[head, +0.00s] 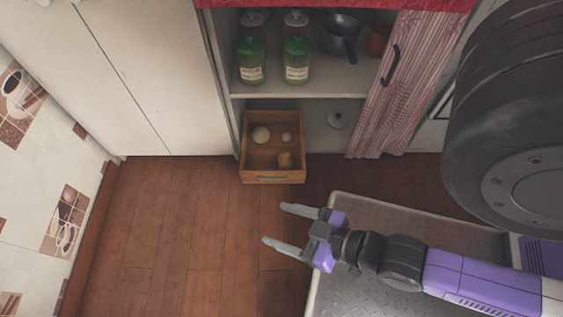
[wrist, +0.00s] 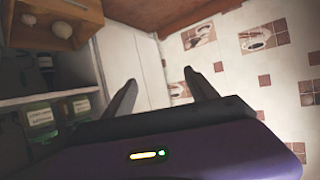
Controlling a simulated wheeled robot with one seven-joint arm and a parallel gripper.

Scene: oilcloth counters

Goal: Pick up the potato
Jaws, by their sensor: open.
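A wooden drawer (head: 247,150) at the foot of the open cupboard holds several small items. In the wrist view the open fingers (wrist: 160,78) point toward the white panel and tiled wall, and the drawer (wrist: 88,10) shows at the top left. I cannot tell the potato there.
A round pale item (head: 261,134) and a smaller pale item (head: 286,137) lie in the drawer. Green jars (head: 251,62) and a dark pan (head: 341,36) stand on the shelf above. A curtained door (head: 405,85) is at the right. The wooden floor (head: 190,220) is clear.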

